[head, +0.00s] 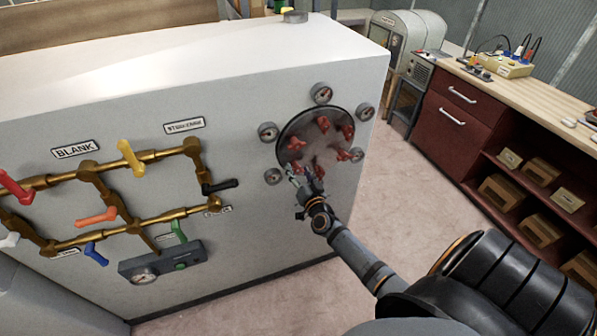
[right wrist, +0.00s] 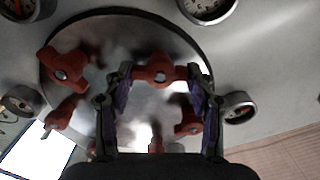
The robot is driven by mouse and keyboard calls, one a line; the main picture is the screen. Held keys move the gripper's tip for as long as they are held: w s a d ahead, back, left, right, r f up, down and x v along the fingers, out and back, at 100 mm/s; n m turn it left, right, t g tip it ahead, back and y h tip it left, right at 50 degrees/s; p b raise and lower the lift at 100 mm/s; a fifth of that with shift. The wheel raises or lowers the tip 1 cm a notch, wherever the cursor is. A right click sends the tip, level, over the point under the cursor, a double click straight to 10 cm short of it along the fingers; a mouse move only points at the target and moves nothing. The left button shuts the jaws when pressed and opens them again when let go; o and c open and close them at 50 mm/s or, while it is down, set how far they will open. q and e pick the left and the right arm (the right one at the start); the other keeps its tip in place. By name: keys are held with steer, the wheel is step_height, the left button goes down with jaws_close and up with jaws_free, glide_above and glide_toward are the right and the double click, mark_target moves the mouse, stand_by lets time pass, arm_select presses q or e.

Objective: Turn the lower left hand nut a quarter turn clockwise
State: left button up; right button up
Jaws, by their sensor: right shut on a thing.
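A round metal cover (head: 313,112) on the grey panel carries several red winged nuts around its edge, one of them at the upper left (head: 296,143). My right gripper (head: 302,174) reaches up to the lower left of the cover. In the right wrist view, its two fingers (right wrist: 159,78) stand on either side of a red nut (right wrist: 158,73) and are shut on it. In the head view that nut is largely hidden by the gripper. Another red nut (right wrist: 63,72) shows left of the fingers in the wrist view. My left gripper is not in view.
Several round gauges, one at the top (head: 321,93), surround the cover. Brass pipes (head: 140,160) with coloured valve handles run along the panel's left. A grey gauge box (head: 160,262) sits below them. A workbench (head: 520,95) with shelves stands at right, beyond open floor.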

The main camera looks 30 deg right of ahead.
steer(key=m, duration=0.6)
steer(key=shift+d+f, duration=0.1)
steer(key=m+b, duration=0.1)
steer(key=m, duration=0.4)
steer(key=shift+f+m, duration=0.1)
steer(key=shift+m, duration=0.3)
stand_by(0.3)
steer(key=o, duration=1.2)
steer(key=shift+c, duration=0.2)
steer(key=v, duration=1.2)
steer(key=shift+f, duration=0.1)
